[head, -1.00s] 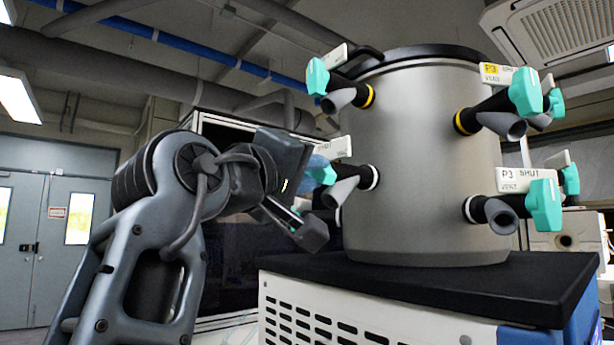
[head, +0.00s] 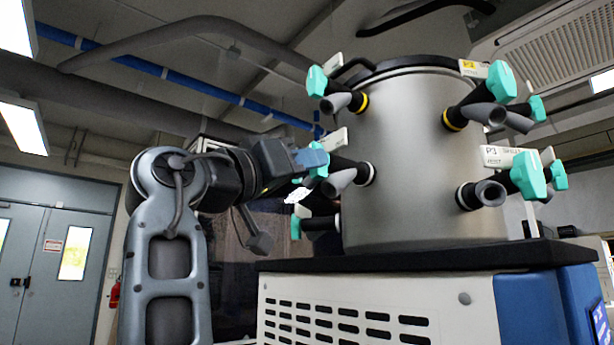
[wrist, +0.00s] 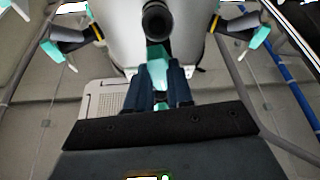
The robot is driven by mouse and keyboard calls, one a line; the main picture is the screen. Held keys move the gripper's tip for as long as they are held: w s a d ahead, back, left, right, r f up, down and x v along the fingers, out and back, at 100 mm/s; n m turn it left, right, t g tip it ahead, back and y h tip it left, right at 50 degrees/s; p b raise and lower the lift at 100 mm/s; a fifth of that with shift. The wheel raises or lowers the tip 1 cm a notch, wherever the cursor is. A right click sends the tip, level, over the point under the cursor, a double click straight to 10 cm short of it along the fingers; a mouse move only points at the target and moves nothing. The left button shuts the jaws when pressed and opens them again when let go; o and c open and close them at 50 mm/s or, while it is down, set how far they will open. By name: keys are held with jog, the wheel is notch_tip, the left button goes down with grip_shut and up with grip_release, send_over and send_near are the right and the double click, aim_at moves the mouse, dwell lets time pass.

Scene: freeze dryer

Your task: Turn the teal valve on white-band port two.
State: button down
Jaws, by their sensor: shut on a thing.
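The drum (head: 410,165) carries black ports with teal valves. The lower-left white-band port (head: 366,173) has a teal valve (head: 319,174) and a label plate (head: 334,139) whose text I cannot read. My gripper (head: 312,160) is at this valve, coming from the left. In the wrist view the two dark blue fingers (wrist: 157,88) are shut on the teal valve (wrist: 157,68), one on each side. The fingers hide part of the handle. Another white-band port (head: 463,195), labelled P3, is at the right with its own teal valve (head: 527,175).
Yellow-band ports with teal valves stand above, at left (head: 317,81) and right (head: 501,82). Another teal valve (head: 296,228) shows low behind my gripper. The drum stands on a black top (head: 420,258) over a white cabinet. Open room lies left of my arm.

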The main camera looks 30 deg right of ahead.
jog(key=shift+w+f+m+g+b, duration=0.1)
jog(key=shift+m+g+b, duration=0.2)
jog(key=shift+m+g, duration=0.5)
jog(key=shift+m, duration=0.5)
jog(key=c, duration=1)
grip_release()
jog(key=shift+h, duration=0.3)
jog(key=v, duration=0.8)
jog(key=shift+b, duration=0.45)
